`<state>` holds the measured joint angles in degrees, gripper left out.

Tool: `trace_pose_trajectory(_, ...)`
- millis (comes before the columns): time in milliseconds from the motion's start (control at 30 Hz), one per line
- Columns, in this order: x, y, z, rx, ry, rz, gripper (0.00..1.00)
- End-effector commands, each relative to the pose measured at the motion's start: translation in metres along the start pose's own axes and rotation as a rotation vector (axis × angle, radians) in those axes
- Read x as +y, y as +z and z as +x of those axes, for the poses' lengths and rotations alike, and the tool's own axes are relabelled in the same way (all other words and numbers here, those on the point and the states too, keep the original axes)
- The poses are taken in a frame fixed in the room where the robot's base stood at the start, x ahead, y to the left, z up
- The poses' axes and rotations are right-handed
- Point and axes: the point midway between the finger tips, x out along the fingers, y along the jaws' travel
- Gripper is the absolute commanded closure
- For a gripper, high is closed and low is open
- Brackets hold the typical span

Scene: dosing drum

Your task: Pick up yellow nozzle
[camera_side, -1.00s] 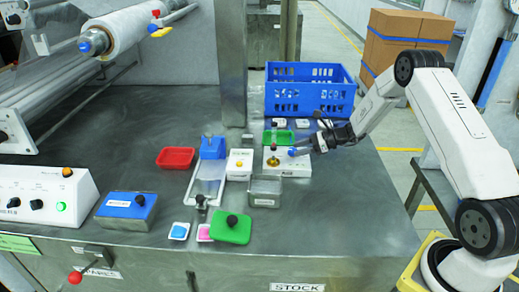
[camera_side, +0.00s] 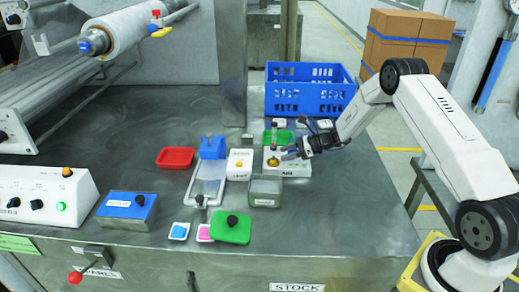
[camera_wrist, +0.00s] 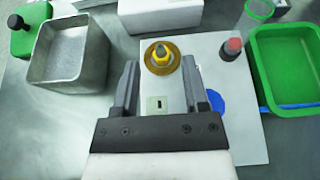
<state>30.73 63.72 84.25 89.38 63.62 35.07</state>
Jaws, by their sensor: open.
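The yellow nozzle (camera_wrist: 161,55) stands on a round brass base on a white block (camera_wrist: 215,130) in the wrist view. In the side view the brass part (camera_side: 273,161) shows on the white block, just left of my gripper (camera_side: 286,153). In the wrist view my gripper (camera_wrist: 160,75) is open, with its two grey fingers apart on either side of the line to the nozzle. The nozzle lies just beyond the fingertips, roughly centred between them. Nothing is between the fingers. A blue round piece (camera_wrist: 214,101) lies partly hidden behind the right finger.
A metal tray (camera_side: 265,191) stands beside the white block. A green tray (camera_wrist: 290,60) and a red-capped post (camera_wrist: 232,48) are at the right in the wrist view. A blue crate (camera_side: 310,92) stands behind. A white box with a yellow knob (camera_side: 239,166) is to the left.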

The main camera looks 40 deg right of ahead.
Motion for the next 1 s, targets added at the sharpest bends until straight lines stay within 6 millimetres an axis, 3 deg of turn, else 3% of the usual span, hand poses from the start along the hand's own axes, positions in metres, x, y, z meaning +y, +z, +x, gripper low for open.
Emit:
trace_pose_trajectory(300, 0.001, -0.001, 0.030, 0.002, 0.001, -0.001, 0.43)
trace_pose_trajectory(800, 0.000, -0.001, 0.030, 0.002, 0.000, 0.000, 0.43)
trace_pose_trajectory(833, 0.000, -0.001, 0.030, 0.002, 0.000, 0.000, 0.46)
trace_pose_trajectory(867, 0.000, -0.001, 0.030, 0.002, 0.000, 0.000, 0.55)
trace_pose_trajectory(1000, 0.000, -0.001, 0.030, 0.002, 0.000, 0.000, 1.00)
